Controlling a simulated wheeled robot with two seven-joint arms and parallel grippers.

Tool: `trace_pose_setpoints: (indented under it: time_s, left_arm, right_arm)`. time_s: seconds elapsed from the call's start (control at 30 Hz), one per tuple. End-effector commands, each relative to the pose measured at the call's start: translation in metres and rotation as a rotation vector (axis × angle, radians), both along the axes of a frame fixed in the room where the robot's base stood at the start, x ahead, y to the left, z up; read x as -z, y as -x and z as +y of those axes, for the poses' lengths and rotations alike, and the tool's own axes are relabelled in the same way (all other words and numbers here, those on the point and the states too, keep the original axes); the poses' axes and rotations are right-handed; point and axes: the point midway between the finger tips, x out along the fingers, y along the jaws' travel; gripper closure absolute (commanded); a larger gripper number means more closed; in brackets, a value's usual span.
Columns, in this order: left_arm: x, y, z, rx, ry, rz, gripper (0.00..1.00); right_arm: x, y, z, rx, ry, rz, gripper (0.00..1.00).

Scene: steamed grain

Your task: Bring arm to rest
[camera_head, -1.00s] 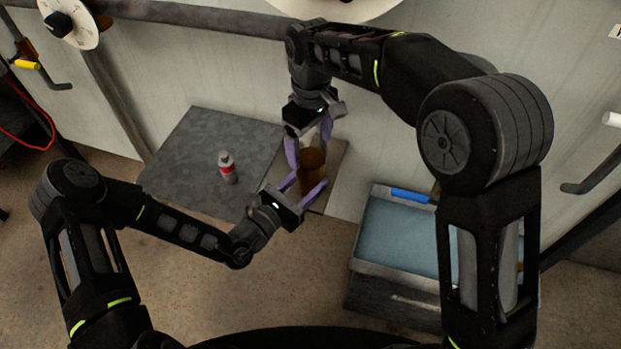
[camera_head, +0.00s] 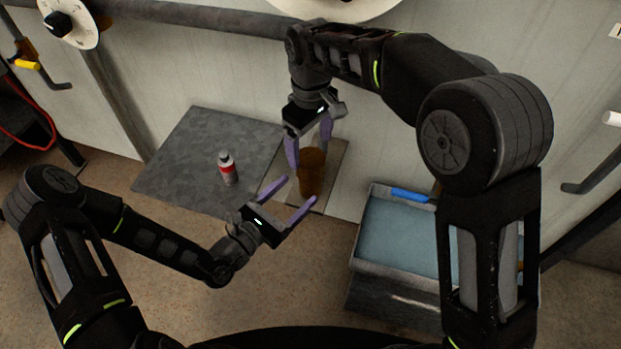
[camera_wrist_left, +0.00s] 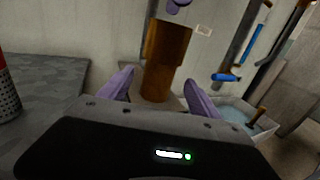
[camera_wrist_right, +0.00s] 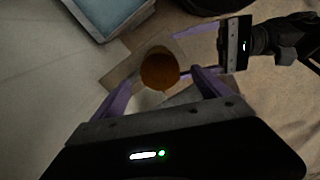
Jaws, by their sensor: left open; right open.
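My left gripper (camera_head: 288,201) is open and empty, just in front of and below a brown cylindrical cup (camera_head: 311,176). The cup stands upright on a small flat board (camera_head: 334,165). In the left wrist view the cup (camera_wrist_left: 158,75) is beyond the open purple fingers, apart from them. My right gripper (camera_head: 309,152) is open, pointing down just above and behind the cup. In the right wrist view the cup (camera_wrist_right: 159,70) shows beyond its fingertips; I cannot tell whether either finger touches it.
A grey metal plate (camera_head: 190,150) lies left of the cup and bears a red and white bottle (camera_head: 228,168). A grey bin (camera_head: 375,262) with a blue inside and a blue-handled tool (camera_head: 409,195) stands at the right. A pale wall (camera_head: 200,70) rises behind. Brown floor in front is clear.

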Motion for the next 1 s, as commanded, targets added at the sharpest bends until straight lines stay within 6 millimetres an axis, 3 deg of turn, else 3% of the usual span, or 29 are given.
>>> trace_pose_setpoints:
  time_s: [0.23,1.0]
  left_arm:
    - [0.0,0.017,0.015,0.001,-0.001,0.001,0.28]
    - [0.0,0.018,0.015,0.001,0.0,0.0,0.28]
  right_arm:
    - [0.001,0.0,0.0,0.0,0.0,0.0,0.14]
    - [0.001,0.0,0.0,0.0,0.0,0.0,0.14]
